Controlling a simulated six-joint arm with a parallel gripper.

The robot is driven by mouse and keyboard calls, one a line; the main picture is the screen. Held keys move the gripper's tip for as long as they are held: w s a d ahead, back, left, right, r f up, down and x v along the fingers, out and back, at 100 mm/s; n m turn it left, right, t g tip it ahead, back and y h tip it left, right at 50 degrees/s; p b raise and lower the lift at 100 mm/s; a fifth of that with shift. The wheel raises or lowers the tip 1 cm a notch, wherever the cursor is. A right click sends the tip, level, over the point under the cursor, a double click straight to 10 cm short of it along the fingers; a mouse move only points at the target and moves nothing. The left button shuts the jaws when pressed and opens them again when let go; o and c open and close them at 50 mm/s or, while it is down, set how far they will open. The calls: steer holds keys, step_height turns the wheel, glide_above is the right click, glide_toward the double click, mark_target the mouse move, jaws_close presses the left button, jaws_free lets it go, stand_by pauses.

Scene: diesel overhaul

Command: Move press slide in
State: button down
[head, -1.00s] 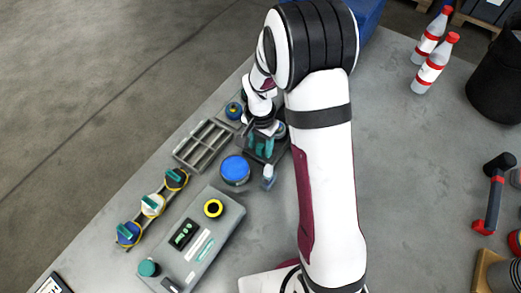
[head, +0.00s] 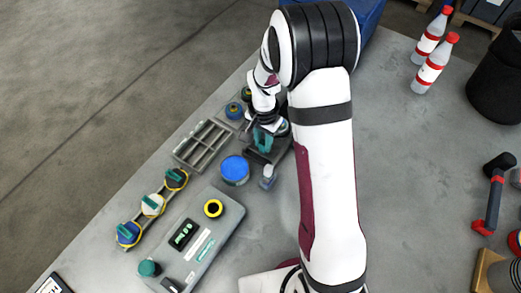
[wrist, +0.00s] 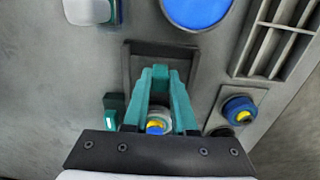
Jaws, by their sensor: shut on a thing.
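My gripper (wrist: 160,80) has its two teal fingers shut on a small teal handle (wrist: 160,73) of the press slide. The handle rises at the middle of a dark rectangular press base (wrist: 128,66) in the wrist view. A round part with a blue and yellow top (wrist: 157,127) sits between the fingers, nearer the wrist. In the head view my gripper (head: 263,141) is over the dark press base (head: 256,157), and my arm hides part of it. How far the slide is in cannot be made out.
A blue round container (head: 235,169) and a small clear bottle (head: 267,177) stand close to the press. A grey slotted tray (head: 202,145) lies to its left. A small block with a blue-yellow knob (wrist: 238,108) is beside the press. A grey panel (head: 226,220) lies nearer.

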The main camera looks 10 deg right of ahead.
steer(key=shift+w+d, duration=1.1)
steer(key=shift+w+d, duration=1.55)
steer(key=shift+w, duration=0.05)
steer(key=shift+d, duration=0.1)
steer(key=shift+w+d, duration=1.25)
steer(key=shift+w, duration=0.05)
steer(key=c, duration=0.8)
jaws_free()
steer(key=shift+o, duration=0.2)
steer(key=shift+r, duration=0.1)
steer(key=shift+r, duration=2.65)
